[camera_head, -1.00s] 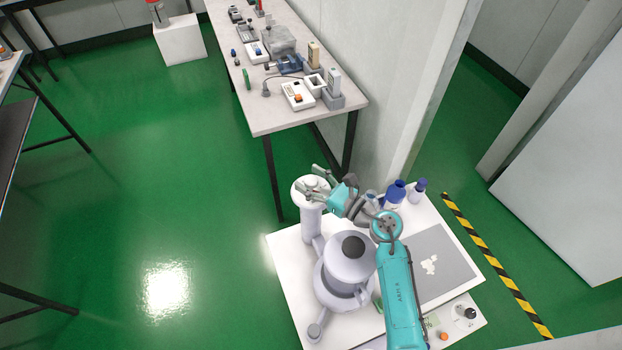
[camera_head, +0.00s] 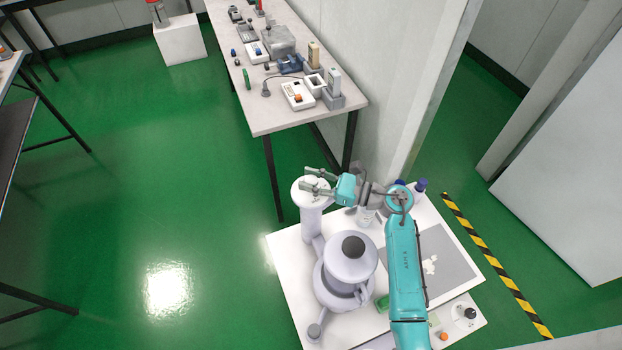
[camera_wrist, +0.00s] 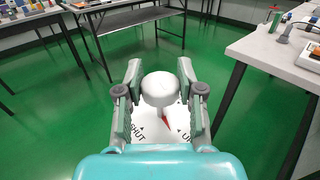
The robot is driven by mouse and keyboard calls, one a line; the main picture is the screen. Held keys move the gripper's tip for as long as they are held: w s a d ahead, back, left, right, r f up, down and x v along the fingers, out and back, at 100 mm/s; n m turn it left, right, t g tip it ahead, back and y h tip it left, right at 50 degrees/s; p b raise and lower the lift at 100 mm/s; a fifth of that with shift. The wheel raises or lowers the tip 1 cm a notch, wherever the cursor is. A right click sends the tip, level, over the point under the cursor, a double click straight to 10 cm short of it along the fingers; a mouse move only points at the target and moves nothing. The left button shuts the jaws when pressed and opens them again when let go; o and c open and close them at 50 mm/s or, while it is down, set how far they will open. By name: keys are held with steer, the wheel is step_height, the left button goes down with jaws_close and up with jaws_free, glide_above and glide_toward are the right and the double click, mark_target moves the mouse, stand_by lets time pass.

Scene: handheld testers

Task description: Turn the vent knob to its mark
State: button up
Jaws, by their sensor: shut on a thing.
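The pointer lies between the two triangles, closer to the right one. My gripper (camera_wrist: 160,88) is shut on the knob, one finger at each side. In the head view my gripper (camera_head: 309,179) is at the top of the pale vent column (camera_head: 311,222).
A pale round vessel (camera_head: 348,268) with a dark cap stands beside the column on the white bench top (camera_head: 285,262). Blue-capped bottles (camera_head: 420,187) stand behind my arm. A table (camera_head: 268,118) with handheld testers is further back. Open green floor lies to the left.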

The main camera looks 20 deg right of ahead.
steer(key=shift+n+g+y, duration=1.3)
steer(key=shift+n+g, duration=0.3)
steer(key=shift+g, duration=0.8)
steer(key=o, duration=1.1)
steer(key=shift+o, duration=0.2)
steer(key=shift+d, duration=0.1)
steer(key=v, duration=1.1)
steer(key=shift+s+d+f, duration=0.15)
steer(key=shift+s+d, duration=0.05)
steer(key=shift+d, duration=0.15)
steer(key=shift+d, duration=0.1)
